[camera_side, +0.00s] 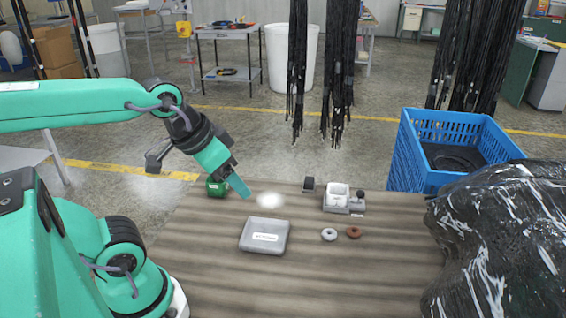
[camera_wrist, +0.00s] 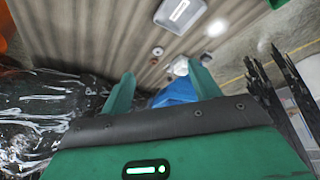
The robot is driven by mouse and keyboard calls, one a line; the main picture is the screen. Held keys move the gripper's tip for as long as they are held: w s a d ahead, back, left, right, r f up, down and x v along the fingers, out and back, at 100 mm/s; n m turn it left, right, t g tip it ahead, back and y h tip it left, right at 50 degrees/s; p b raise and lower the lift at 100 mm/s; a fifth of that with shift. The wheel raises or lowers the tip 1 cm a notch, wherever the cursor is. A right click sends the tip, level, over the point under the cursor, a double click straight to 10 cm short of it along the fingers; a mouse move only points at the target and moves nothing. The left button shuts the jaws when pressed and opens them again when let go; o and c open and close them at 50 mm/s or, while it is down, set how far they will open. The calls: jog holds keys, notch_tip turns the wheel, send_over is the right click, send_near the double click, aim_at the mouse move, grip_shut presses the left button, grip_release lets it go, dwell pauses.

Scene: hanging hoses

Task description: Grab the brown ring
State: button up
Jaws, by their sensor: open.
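The brown ring (camera_side: 353,232) lies flat on the wooden table, just right of a white ring (camera_side: 329,234). In the wrist view the brown ring (camera_wrist: 153,61) is a small dark spot close to the white ring (camera_wrist: 158,51), beyond my fingers. My gripper (camera_side: 238,184) is above the table's far left part, well left of the rings. In the wrist view my gripper (camera_wrist: 162,72) shows two green fingers spread apart with nothing between them. The brown ring is not touched by my gripper.

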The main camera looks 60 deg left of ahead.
jog(key=m+g, duration=0.2)
jog(key=g, duration=0.4)
send_over(354, 226)
jog(key=s+d, duration=0.1)
jog(key=s, duration=0.1)
notch_tip(354, 226, down, 17)
jog(key=shift+w+d+f, duration=0.1)
jog(key=shift+w+f, duration=0.05)
jog(key=shift+f, duration=0.45)
jog(key=shift+w+d+f, duration=0.1)
jog(key=shift+f, duration=0.45)
jog(key=shift+f, duration=2.6)
